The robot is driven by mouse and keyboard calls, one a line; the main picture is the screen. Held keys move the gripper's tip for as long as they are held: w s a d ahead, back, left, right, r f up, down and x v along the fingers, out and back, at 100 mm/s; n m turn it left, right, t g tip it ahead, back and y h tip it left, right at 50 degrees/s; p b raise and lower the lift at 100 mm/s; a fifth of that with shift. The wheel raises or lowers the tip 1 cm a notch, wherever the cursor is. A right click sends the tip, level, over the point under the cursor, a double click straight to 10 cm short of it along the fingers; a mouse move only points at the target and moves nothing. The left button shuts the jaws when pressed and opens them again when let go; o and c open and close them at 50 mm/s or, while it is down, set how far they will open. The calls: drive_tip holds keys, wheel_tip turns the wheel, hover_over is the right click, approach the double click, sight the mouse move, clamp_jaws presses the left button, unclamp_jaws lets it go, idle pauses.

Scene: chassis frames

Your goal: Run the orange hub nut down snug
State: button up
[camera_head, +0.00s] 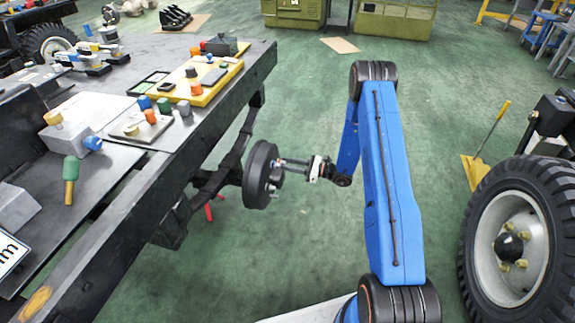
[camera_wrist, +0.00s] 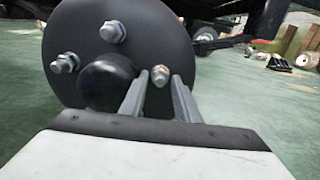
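The dark round hub (camera_head: 258,176) hangs on its side at the chassis frame, with its studs facing my gripper (camera_head: 283,163). In the wrist view the hub face (camera_wrist: 160,30) has a black center cap (camera_wrist: 106,82). A nut with an orange-red tint (camera_wrist: 160,75) sits on the stud right of the cap. My gripper (camera_wrist: 160,84) reaches toward the hub, its two fingers apart on either side of this nut. A gap seems to show on both sides of the nut. How far the nut sits from the hub face is hard to tell.
Two grey nuts on studs, upper (camera_wrist: 112,32) and left (camera_wrist: 65,63), are also on the hub. The dark chassis rail (camera_head: 215,118) runs close left. A large wheel (camera_head: 520,240) stands at right. Green floor between is clear.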

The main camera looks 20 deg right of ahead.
clamp_jaws()
drive_tip(key=shift+m, duration=0.3)
drive_tip(key=m, duration=1.7)
drive_tip(key=shift+s+r, duration=0.1)
drive_tip(key=shift+s, duration=0.05)
drive_tip(key=shift+m, duration=0.3)
unclamp_jaws()
